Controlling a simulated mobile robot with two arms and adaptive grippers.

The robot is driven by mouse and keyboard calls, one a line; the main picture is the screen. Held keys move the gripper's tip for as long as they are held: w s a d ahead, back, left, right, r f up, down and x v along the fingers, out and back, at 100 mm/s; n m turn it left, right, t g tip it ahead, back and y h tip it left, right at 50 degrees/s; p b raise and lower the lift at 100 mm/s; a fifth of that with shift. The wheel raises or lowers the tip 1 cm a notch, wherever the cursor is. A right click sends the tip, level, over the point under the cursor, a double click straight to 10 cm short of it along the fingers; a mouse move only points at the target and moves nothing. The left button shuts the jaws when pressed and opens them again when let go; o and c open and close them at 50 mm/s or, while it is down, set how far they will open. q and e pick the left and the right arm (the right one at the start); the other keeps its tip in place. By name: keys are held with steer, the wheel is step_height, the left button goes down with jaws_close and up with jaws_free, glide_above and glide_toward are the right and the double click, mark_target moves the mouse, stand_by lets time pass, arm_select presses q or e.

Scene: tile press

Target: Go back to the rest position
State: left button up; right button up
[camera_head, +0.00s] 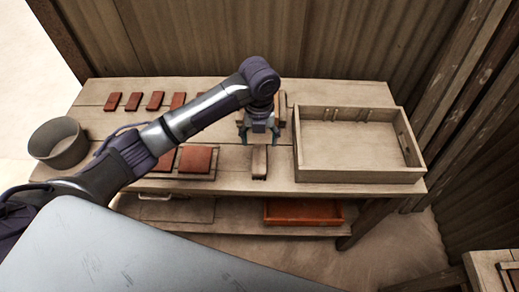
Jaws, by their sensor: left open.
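My left arm comes in from the left and reaches over the wooden table (230,183). My left gripper (259,143) points down with its fingers apart and nothing between them. It is above the table, just behind a small wooden block (259,163); I cannot tell whether it touches the block. A square red tile (197,159) lies to the left of the gripper. Another red tile beside it is partly hidden by my arm. My right gripper does not show.
Several small red tiles (155,101) lie in a row at the back. A wooden tray (350,176) stands at the right, a grey bowl (48,152) at the left end. An orange tray (302,212) is on the lower shelf. A wooden wall (330,40) stands behind.

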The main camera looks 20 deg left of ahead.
arm_select(q)
steer(key=shift+r, duration=0.8)
